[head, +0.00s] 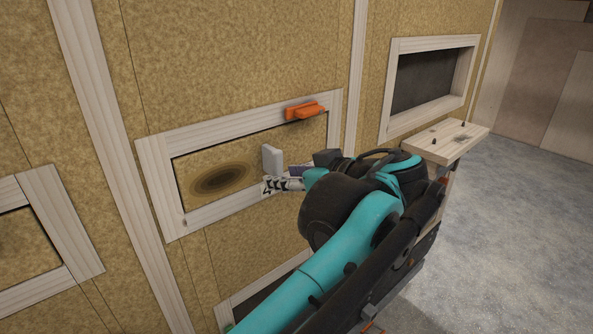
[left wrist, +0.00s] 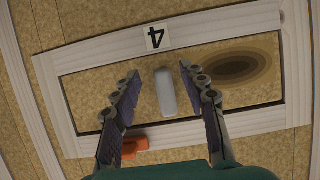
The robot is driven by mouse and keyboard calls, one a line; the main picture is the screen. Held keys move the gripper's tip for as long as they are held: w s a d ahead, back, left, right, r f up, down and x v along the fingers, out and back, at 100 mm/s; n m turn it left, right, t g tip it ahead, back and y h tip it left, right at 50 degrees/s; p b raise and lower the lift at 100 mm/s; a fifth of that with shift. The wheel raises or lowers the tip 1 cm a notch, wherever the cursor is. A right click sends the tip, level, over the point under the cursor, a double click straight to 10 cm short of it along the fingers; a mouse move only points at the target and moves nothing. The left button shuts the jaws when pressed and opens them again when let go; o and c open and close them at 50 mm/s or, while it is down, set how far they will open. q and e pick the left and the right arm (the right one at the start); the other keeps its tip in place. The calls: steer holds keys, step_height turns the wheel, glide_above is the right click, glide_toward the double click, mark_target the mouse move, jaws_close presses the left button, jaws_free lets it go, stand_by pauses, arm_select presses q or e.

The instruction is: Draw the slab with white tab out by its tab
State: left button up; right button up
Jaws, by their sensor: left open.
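The slab (head: 240,156) is a cork-coloured board with a dark oval knot, set inside a pale wooden frame in the wall. Its white tab (head: 272,158) sticks out from its face. My left gripper (head: 279,178) is open in front of the slab, and its body covers the slab's right part in the head view. In the left wrist view the white tab (left wrist: 166,92) shows between the two spread fingers (left wrist: 161,72), with a gap on each side. How far the fingertips are from the slab is hard to tell. My right gripper is not in view.
An orange piece (head: 305,110) sits on the frame's top edge; it also shows in the left wrist view (left wrist: 133,145). A label marked 4 (left wrist: 156,37) is on the opposite edge. A small wooden shelf (head: 446,143) stands at the right, below a dark framed opening (head: 432,80).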

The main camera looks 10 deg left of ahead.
mark_target(264, 156)
arm_select(q)
steer(key=x, duration=0.3)
steer(key=shift+a, duration=0.25)
steer(key=shift+f, duration=0.1)
jaws_close()
